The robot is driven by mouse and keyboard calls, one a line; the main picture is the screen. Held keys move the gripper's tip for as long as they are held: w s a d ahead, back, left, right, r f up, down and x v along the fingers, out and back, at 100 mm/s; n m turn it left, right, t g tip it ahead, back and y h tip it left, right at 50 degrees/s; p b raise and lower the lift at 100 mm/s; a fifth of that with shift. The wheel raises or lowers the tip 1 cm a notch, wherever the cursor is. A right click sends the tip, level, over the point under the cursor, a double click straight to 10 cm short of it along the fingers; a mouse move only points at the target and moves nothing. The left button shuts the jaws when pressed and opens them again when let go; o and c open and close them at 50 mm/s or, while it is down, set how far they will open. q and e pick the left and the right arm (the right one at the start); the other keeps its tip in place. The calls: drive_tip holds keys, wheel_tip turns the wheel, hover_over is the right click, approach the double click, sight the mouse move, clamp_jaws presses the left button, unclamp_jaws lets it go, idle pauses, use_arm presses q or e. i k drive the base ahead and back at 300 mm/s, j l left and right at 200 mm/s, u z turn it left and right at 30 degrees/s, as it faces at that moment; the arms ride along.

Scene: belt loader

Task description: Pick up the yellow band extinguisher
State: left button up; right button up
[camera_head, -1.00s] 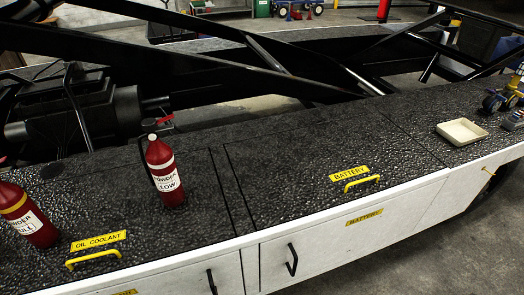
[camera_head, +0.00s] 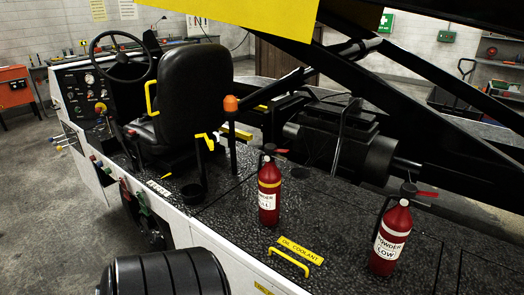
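The yellow band extinguisher (camera_head: 269,197) stands upright on the black speckled deck (camera_head: 225,228), near the middle of the head view. It is red, with a yellow band below its neck and a white label. A second red extinguisher (camera_head: 391,240) stands to its right, nearer to me, with a white band and a label reading "LOW". Neither of my grippers shows in the head view.
A yellow handle (camera_head: 288,262) and an "OIL COOLANT" plate (camera_head: 301,248) lie in front of the extinguishers. Black beams cross the upper right.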

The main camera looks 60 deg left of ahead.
sight(270, 176)
drive_tip(key=u, duration=1.9)
